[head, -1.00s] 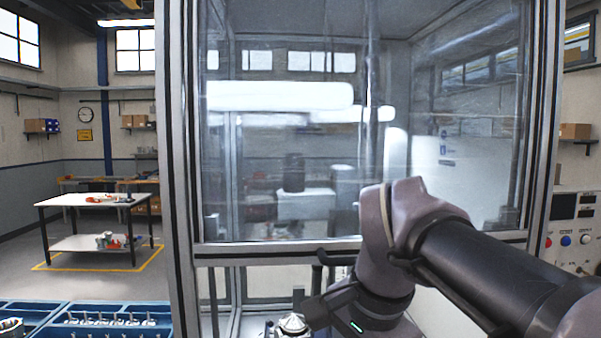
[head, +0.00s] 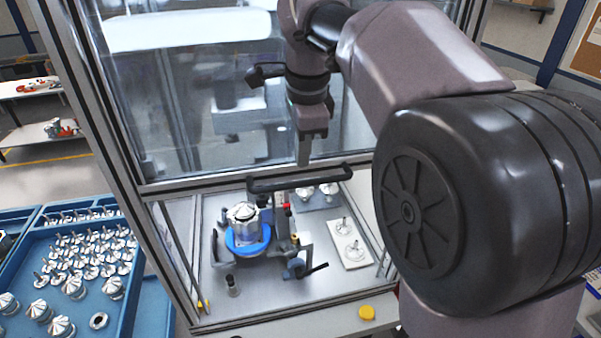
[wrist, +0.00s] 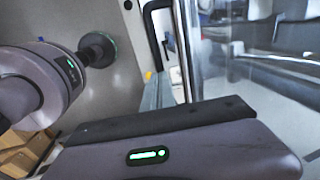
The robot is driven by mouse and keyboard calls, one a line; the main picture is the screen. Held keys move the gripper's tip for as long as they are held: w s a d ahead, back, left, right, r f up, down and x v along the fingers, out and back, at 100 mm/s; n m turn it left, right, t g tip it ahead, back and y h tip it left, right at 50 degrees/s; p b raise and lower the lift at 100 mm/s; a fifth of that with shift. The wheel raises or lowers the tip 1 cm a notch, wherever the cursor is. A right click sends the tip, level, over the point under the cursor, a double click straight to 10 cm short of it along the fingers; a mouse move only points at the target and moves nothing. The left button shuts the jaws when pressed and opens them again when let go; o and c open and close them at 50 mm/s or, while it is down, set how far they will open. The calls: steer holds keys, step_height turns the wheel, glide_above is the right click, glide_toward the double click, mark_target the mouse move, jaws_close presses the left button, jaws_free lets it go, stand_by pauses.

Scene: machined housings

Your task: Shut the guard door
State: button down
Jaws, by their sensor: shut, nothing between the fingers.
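The guard door (head: 190,90) is a clear pane in a metal frame on the front of the machine enclosure. Its bottom rail (head: 215,181) stands above an opening through which the inside shows. A black bar handle (head: 300,180) is fixed along the rail. My gripper (head: 304,163) points down in front of the pane, shut and empty, its tips just above the handle in the picture. I cannot tell whether they touch it. The wrist view shows a clear pane (wrist: 255,75) at the right; the fingertips are not clear there.
Inside the enclosure, a machined housing (head: 243,215) sits on a blue fixture (head: 247,240), near a pale plate (head: 349,243) with metal parts. Blue trays (head: 60,235) of parts stand at the left. A yellow button (head: 366,312) sits on the front ledge.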

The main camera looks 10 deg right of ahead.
mark_target(301, 182)
steer(key=f, duration=0.2)
steer(key=w+f, duration=0.1)
steer(key=f, duration=0.2)
steer(key=shift+f, duration=0.15)
step_height(301, 182, down, 57)
steer(key=b, duration=4.3)
steer(key=shift+s+b, duration=0.25)
steer(key=shift+b, duration=0.1)
